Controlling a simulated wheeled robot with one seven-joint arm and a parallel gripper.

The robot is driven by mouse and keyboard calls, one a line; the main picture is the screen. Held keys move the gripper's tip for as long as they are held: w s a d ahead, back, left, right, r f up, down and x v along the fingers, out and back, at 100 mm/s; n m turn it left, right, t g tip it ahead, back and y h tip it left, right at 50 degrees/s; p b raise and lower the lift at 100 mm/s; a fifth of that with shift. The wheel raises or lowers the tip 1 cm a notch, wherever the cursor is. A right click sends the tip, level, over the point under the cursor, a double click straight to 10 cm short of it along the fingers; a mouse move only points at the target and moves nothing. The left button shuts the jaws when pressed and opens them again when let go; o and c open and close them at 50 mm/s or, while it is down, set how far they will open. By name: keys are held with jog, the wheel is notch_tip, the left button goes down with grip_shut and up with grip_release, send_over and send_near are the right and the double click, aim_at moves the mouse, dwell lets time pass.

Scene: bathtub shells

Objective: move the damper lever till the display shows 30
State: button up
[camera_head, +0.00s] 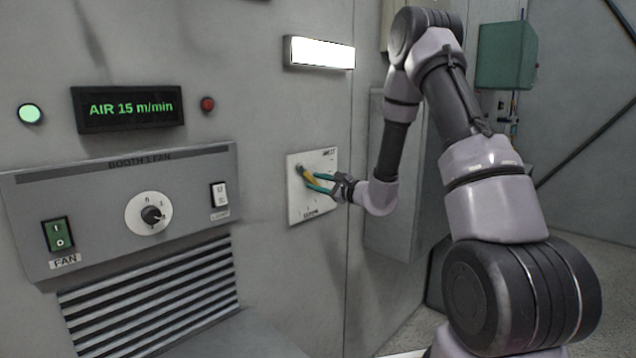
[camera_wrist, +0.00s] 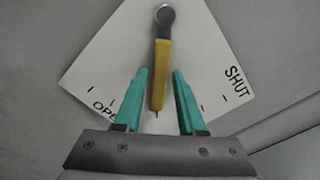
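The damper lever (camera_wrist: 159,75) has a yellow grip and a dark round pivot at its top, on a white plate marked OPEN and SHUT. In the wrist view it hangs between the two teal fingers of my gripper (camera_wrist: 160,92), with gaps on both sides. In the head view the lever (camera_head: 309,175) is on the wall plate (camera_head: 312,208), and my gripper (camera_head: 318,183) reaches it from the right. The gripper is open around the grip. The display (camera_head: 129,108) reads AIR 15 m/min in green.
Left of the plate is a BOOTH 1 FAN panel (camera_head: 100,178) with a green FAN switch (camera_head: 57,235), a round knob (camera_head: 149,213) and a white switch (camera_head: 220,194). A green lamp (camera_head: 30,113) is lit. A grey cabinet (camera_head: 388,225) stands right of the plate, behind my arm.

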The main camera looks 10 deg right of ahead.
jog(key=shift+o, duration=0.3)
jog(key=v, duration=1)
jog(key=shift+s+d, duration=0.25)
jog(key=shift+s, duration=0.05)
jog(key=s+a+r+n+g+y, duration=0.1)
jog(key=s+a+r+n+g, duration=0.45)
jog(key=s, duration=0.35)
jog(key=s+a+r+n+g+y, duration=0.2)
jog(key=s+a+r+n+g, duration=0.35)
jog(key=s, duration=0.35)
jog(key=s+d+r+n+t+h, duration=0.1)
jog(key=s+d+r+n+h, duration=0.1)
jog(key=s+d+h, duration=0.3)
jog(key=s+d+r+n+t+h, duration=0.2)
jog(key=s+d+r+h, duration=0.2)
jog(key=s+d+h, duration=0.2)
jog(key=shift+d+r+n+t+h, duration=0.3)
jog(key=shift+d+n, duration=0.1)
jog(key=shift+d, duration=0.55)
jog(key=shift+s, duration=0.1)
dwell(1.0)
